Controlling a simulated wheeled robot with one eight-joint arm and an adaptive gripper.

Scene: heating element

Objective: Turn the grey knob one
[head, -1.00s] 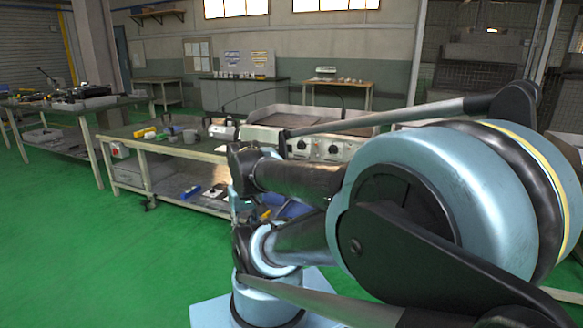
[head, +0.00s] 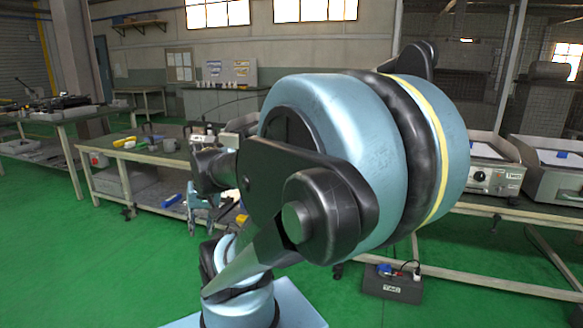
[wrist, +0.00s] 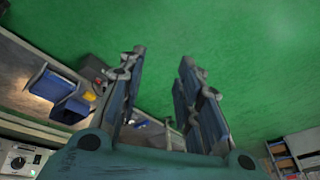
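In the head view a steel heating unit (head: 500,160) stands at the right on a bench, with a knob (head: 479,176) on its front panel and a small label that seems to read "TWO". In the head view my arm covers the middle of the bench.
A second steel unit (head: 560,170) stands at the far right. A dark box with plugs (head: 392,285) sits on the floor below the bench. A workbench with small items (head: 130,157) is at the left. Green floor (head: 60,260) is clear at the front left.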

